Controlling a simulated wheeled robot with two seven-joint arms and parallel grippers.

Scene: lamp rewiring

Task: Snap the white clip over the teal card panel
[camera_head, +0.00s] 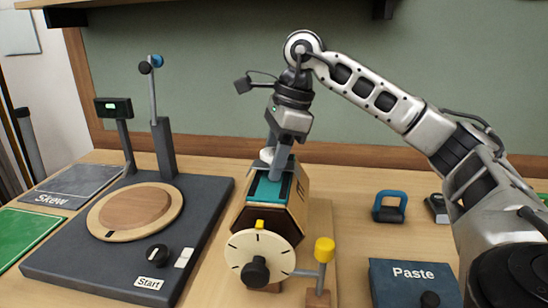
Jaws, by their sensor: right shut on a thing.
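My right gripper (275,167) comes down from above onto the back of a wooden, dark-edged housing in the middle of the table. It is shut on a small white piece, which looks like the white clip (266,154), mostly hidden behind the fingers. The teal card panel (268,190) lies in the housing's open top, just in front of and below the fingertips. I cannot tell whether the clip touches the panel. My left gripper is not in view.
A cream dial (262,258) and a yellow-topped lever (324,252) stand at the housing's front. A dark turntable base (70,258) with two posts is on the left. A blue clamp-like piece (389,206) and the Paste box (408,285) are on the right.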

